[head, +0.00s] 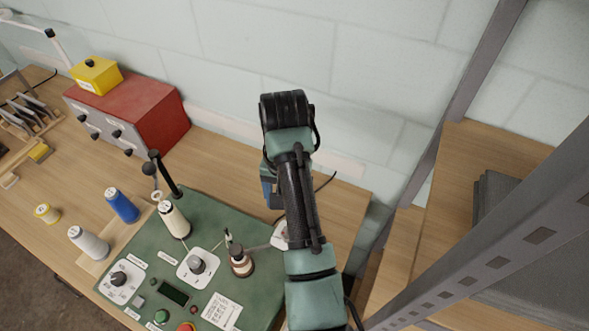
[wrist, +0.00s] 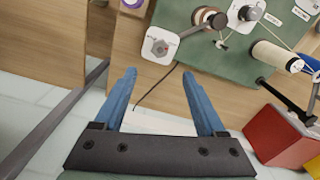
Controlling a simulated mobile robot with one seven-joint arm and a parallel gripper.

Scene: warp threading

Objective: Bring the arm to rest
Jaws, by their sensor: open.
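My arm reaches up over the right end of the workbench in the head view. My gripper (wrist: 158,75) shows in the wrist view with two blue fingers spread apart and nothing between them. In the head view only a bit of blue beside my arm shows, and its fingertips are hidden. The green threading panel (head: 202,251) lies on the bench to the left of my arm. A cream spool (head: 173,220) stands on it, and its thread runs by a round guide (head: 197,264) to a brown-and-white bobbin (head: 241,261). A white plate with a hexagonal part (wrist: 160,46) sits beside the panel's edge.
A red drawer cabinet (head: 150,119) with a yellow box (head: 96,75) on top stands at the back left. A metal shelf frame (head: 480,246) rises close on the right, and the wall is behind.

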